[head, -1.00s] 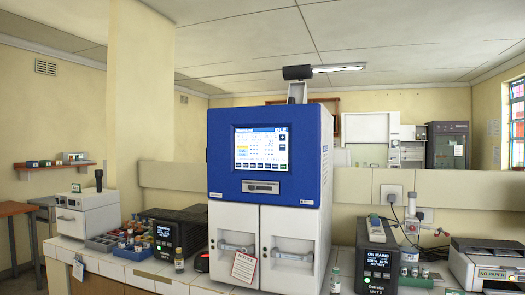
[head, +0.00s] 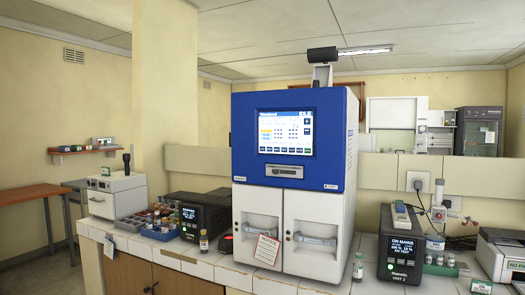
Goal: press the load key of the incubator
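The incubator (head: 340,200) stands upright on the bench near the middle of the head view, with a blue upper housing and two white lower doors. Its lit screen (head: 285,132) shows a table of values and a row of small keys along the bottom edge, one of them green at the right end. The key labels are too small to read, so I cannot tell which one is the load key. A slot panel (head: 278,171) sits below the screen. Neither of my grippers shows in this view.
A notice tag (head: 267,249) hangs on the left door. Vials (head: 204,240) and (head: 358,267) stand on the bench in front. Dark display units (head: 201,217) and (head: 403,245) flank the incubator. A vial tray (head: 130,228) is at left.

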